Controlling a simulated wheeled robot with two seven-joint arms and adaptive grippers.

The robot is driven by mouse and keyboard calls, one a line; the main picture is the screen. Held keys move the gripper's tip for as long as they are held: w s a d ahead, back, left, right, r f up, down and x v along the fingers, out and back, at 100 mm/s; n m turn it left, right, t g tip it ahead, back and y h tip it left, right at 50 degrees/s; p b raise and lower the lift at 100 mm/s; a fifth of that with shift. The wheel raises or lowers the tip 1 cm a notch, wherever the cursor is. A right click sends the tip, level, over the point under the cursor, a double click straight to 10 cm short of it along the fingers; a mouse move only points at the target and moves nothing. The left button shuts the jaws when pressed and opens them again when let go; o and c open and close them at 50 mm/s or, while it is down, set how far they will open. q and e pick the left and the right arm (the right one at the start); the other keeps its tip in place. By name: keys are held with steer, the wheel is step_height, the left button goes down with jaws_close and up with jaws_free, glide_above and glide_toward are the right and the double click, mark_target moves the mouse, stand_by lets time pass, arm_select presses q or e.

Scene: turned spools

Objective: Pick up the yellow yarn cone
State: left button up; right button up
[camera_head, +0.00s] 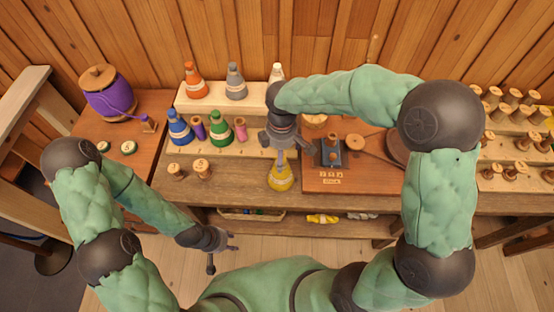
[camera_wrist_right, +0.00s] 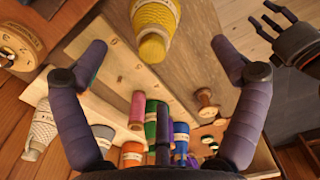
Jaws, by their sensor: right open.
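The yellow yarn cone (camera_head: 281,180) stands near the front edge of the workbench in the head view, its upper part partly covered by my right gripper. My right gripper (camera_head: 285,148) points down over it. In the right wrist view the yellow cone (camera_wrist_right: 155,28) shows at the top, between the spread fingers of my right gripper (camera_wrist_right: 159,46), with a gap on both sides. The fingers are open and hold nothing. My left gripper (camera_head: 218,250) is low in front of the bench, empty, with its fingers apart; it also shows in the right wrist view (camera_wrist_right: 290,32).
Orange (camera_head: 192,80) and grey (camera_head: 235,80) cones stand on the back riser. Blue (camera_head: 179,128) and green (camera_head: 219,128) cones stand before it. Two wooden spools (camera_head: 203,168) are left of the yellow cone. A wooden board (camera_head: 365,182) with a dark device lies right.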

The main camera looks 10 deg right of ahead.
steer(key=shift+w, duration=0.25)
steer(key=shift+f, duration=0.35)
step_height(320, 180, down, 4)
steer(key=shift+f+b, duration=0.25)
steer(key=shift+b, duration=0.5)
steer(key=shift+w+d+f+b, duration=0.1)
steer(key=shift+f+b, duration=0.45)
steer(key=shift+f, duration=0.8)
steer(key=shift+w+d+f+b, duration=0.1)
steer(key=shift+f+b, duration=0.4)
steer(key=shift+f, duration=0.85)
steer(key=c, duration=1.7)
